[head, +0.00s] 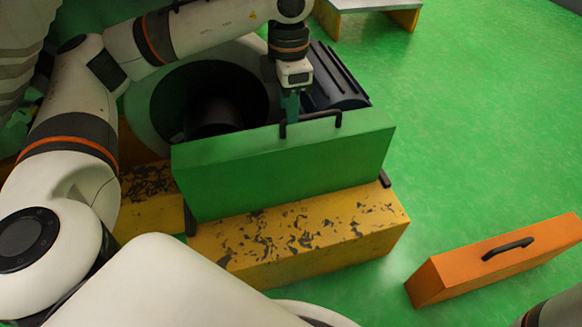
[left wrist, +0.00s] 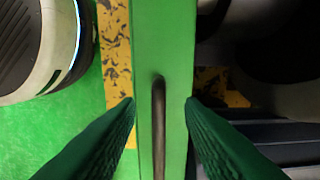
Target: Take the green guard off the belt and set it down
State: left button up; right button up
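The green guard (head: 280,165) is a large upright box-like panel standing behind the worn yellow block. A dark handle (head: 328,118) is on its top edge. My left gripper (head: 290,118) points down at this handle from above. In the left wrist view, the green guard (left wrist: 150,40) runs between the open fingers of the left gripper (left wrist: 160,103), with the handle (left wrist: 159,140) also between them. I cannot tell whether the fingers touch anything. I cannot make out the belt behind the guard. My right gripper is out of view.
A worn yellow block (head: 310,235) lies in front of the guard. An orange box with a handle (head: 490,262) lies at the right. A large round machine (head: 150,125) and a dark ribbed body (head: 335,80) stand behind the guard.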

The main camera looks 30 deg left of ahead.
pick_arm(q)
notch_tip(320, 180, down, 4)
jog(key=b, duration=0.3)
jog(key=shift+f, duration=0.25)
jog(key=shift+r, duration=0.15)
grip_shut()
jog(key=shift+r, duration=0.15)
